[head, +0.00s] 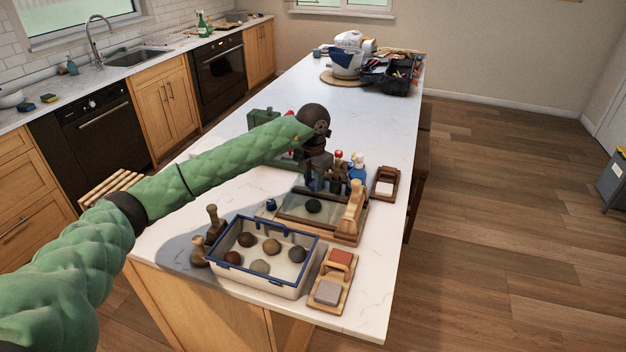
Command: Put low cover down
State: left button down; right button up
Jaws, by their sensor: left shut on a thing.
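My left arm reaches in from the left over the worktop, and my left gripper (318,172) points down above the back of a wooden tray (345,238). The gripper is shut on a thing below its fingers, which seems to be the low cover. That thing is small, partly hidden and hard to make out against the clutter behind it. The tray has a greyish, glassy-looking inside with one dark round stone (313,206) in it. I cannot tell whether the held thing touches the tray. My right gripper is not in view.
A blue-rimmed bin (284,284) with several stones stands in front. Two wooden stamps (212,221) are left of it, a wooden block holder (333,279) right. Bottles (358,166) and a small wooden box (385,184) crowd the tray's back right. The worktop's far middle is clear.

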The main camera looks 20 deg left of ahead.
pick_arm(q)
jog(key=shift+f, duration=0.4)
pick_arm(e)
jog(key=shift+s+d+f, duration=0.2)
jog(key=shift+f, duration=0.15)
pick_arm(q)
jog(key=shift+f, duration=0.1)
jog(key=c, duration=1.2)
grip_release()
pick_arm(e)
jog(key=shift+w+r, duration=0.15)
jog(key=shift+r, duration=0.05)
